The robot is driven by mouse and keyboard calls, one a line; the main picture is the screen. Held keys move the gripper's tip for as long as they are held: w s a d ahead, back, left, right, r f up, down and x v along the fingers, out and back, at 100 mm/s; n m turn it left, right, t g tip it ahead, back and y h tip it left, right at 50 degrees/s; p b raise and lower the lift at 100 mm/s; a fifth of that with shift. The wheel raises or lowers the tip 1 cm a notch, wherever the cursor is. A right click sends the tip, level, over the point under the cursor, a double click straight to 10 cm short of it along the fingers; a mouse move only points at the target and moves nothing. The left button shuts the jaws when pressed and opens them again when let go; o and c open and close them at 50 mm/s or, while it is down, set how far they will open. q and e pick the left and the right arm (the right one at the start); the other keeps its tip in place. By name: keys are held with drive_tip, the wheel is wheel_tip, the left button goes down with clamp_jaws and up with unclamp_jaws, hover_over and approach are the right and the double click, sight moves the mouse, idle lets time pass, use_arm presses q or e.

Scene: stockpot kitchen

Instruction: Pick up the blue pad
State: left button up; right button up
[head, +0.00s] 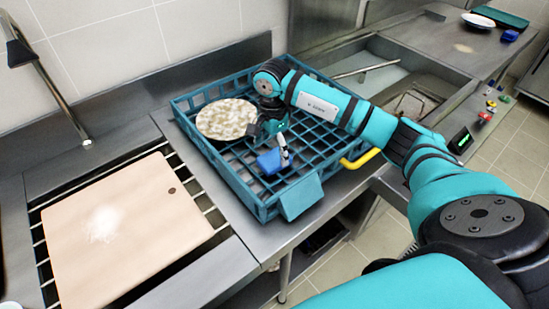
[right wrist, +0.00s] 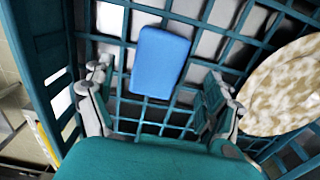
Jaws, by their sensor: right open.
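The blue pad (head: 268,161) is a small rounded block inside the teal crate (head: 238,190), on its grid floor. In the right wrist view the blue pad (right wrist: 159,62) lies ahead of the fingers and roughly between their lines. My right gripper (head: 283,146) is over the crate, close to the pad, and partly covers it in the head view. In the right wrist view the right gripper (right wrist: 163,88) has its fingers wide apart with nothing held between them. Whether a finger touches the pad I cannot tell. My left gripper is not in view.
A speckled round plate (head: 222,119) lies in the crate, left of my gripper. The crate's walls surround the pad, with a yellow handle (head: 360,159) on the right. A pinkish board (head: 125,235) with a white patch lies to the left. A sink (head: 385,80) is behind right.

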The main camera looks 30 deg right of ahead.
sight(273, 158)
wheel_tip(273, 158, down, 4)
drive_tip(key=shift+s+r+p, duration=0.15)
drive_tip(key=shift+r+p, duration=0.05)
drive_tip(key=shift+p, duration=0.4)
drive_tip(key=shift+f, duration=0.3)
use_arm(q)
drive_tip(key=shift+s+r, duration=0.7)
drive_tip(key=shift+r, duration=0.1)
use_arm(e)
drive_tip(key=c, duration=1.2)
